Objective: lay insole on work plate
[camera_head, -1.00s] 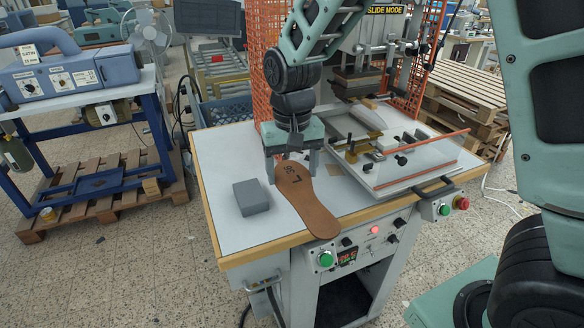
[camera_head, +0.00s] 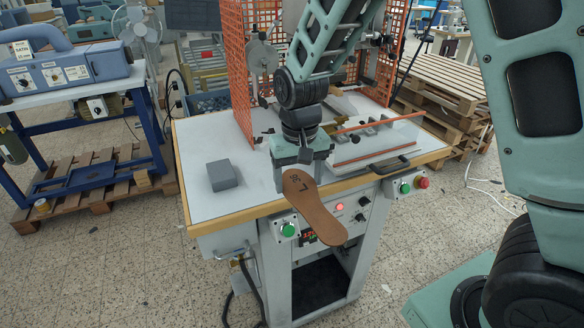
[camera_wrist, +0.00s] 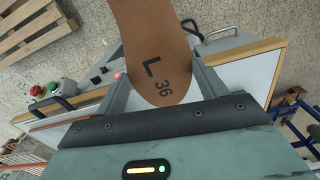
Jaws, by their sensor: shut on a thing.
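A brown insole (camera_head: 312,207) marked "L 36" is held by my gripper (camera_head: 298,178) at its marked end. The insole hangs out past the wooden front edge of the machine table, above the control panel. In the wrist view the insole (camera_wrist: 160,50) runs upward between the two fingers of my gripper (camera_wrist: 165,85), which are shut on its sides. The work plate (camera_head: 375,146), a light plate with small clamps and a red-orange bar, lies to the right of my gripper. My arm partly hides its left side.
A grey block (camera_head: 222,175) lies on the left of the white table top (camera_head: 205,140). An orange mesh guard (camera_head: 236,80) stands behind my gripper. A black handle (camera_head: 390,166) sticks up at the plate's front. The table's left part is mostly free.

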